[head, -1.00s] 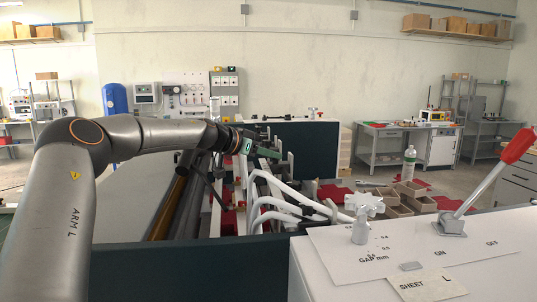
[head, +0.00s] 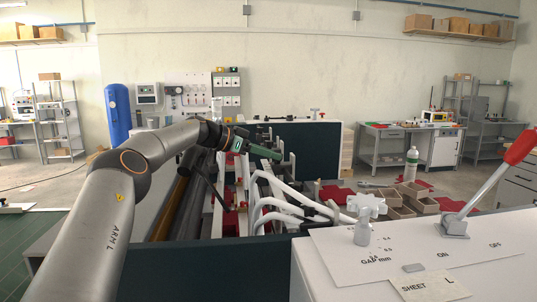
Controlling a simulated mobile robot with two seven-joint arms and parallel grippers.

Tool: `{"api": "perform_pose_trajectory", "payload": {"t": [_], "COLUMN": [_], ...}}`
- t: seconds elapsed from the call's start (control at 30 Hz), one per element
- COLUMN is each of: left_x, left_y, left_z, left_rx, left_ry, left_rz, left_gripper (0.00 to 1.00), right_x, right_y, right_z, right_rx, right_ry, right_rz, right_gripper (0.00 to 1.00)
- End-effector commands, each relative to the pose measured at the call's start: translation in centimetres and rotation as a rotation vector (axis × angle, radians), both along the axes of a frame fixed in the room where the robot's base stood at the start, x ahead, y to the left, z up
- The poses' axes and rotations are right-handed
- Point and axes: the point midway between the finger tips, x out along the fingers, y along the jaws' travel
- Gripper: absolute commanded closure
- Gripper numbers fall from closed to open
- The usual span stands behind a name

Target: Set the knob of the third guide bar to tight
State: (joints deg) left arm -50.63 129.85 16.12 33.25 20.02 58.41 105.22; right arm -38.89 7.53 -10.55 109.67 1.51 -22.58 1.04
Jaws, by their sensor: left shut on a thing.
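My left gripper (head: 279,156) is a dark tool with a green body, reaching in from the left over the rear of the machine. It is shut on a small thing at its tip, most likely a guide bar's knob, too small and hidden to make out. Several white curved bars (head: 283,192) run through the machine below and in front of the gripper. I cannot tell which one is the third guide bar, nor read a tight mark. My right gripper is not in view.
A white cabinet (head: 320,275) in front carries a white star knob (head: 366,204) by a gap scale and a red-handled lever (head: 492,180). Open cartons (head: 408,199) and a bottle (head: 411,163) stand to the right. A dark panel (head: 309,148) stands behind the gripper.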

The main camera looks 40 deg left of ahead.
Motion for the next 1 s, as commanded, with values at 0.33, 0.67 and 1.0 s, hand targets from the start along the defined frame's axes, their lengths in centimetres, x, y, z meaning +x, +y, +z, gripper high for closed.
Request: {"api": "perform_pose_trajectory", "payload": {"t": [0.33, 0.67, 1.0], "left_x": [0.0, -0.2, -3.6], "left_y": [-0.1, 0.1, 1.5], "left_z": [0.0, 0.1, 1.6], "left_rx": [0.000, 0.000, -0.002], "left_ry": [0.000, -0.001, -0.005], "left_rz": [-0.001, 0.001, 0.002], "left_gripper": [0.32, 0.32, 0.32], "right_x": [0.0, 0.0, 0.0], "right_y": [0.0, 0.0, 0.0], "right_z": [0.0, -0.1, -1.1], "right_rx": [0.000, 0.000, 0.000], "right_ry": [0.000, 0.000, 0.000], "right_rz": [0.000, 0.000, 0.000], "right_gripper": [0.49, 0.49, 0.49]}}
